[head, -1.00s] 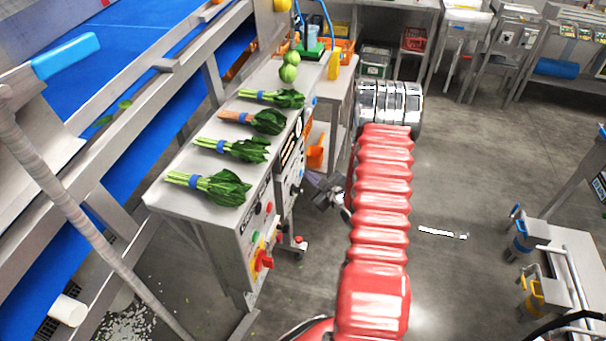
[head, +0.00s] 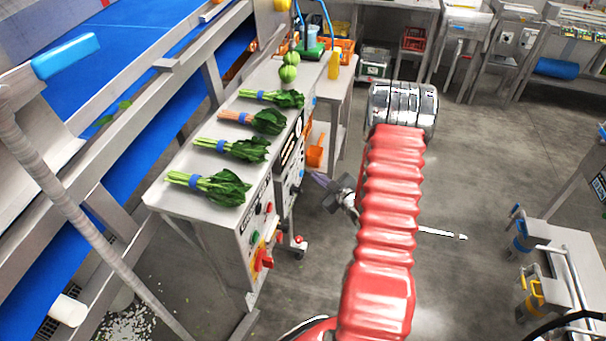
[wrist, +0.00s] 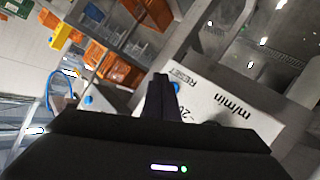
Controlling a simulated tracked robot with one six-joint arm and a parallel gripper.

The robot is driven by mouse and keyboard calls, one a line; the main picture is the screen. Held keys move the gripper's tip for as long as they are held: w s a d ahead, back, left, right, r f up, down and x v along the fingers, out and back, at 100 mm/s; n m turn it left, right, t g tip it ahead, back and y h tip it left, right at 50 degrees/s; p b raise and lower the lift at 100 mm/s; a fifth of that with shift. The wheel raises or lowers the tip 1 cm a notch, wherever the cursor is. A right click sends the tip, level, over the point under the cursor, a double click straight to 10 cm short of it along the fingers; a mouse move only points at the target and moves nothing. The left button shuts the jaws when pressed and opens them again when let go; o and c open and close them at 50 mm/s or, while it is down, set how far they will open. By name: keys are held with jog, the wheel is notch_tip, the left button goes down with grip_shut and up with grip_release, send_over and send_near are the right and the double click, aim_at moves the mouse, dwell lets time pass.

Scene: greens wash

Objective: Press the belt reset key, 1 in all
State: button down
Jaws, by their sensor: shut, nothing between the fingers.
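The belt reset key is a small blue button (wrist: 175,87) below the printed word RESET on a pale panel (wrist: 215,108) in the wrist view. My gripper (wrist: 161,78) is shut and empty, its dark fingertips just left of the key in that view. I cannot tell whether they touch it. In the head view my gripper (head: 316,176) is low to the right of the steel bench's control side, partly behind my red arm. The key cannot be made out there.
The steel bench (head: 175,208) carries several bundles of greens (head: 222,187). Its near end has a red and yellow switch (head: 263,260). A blue conveyor belt (head: 125,150) runs at left. Grey floor (head: 470,160) is open at right. A cart (head: 575,262) stands lower right.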

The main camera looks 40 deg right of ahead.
jog(key=s+d, duration=0.2)
jog(key=s, duration=0.1)
jog(key=shift+d, duration=0.1)
dwell(1.0)
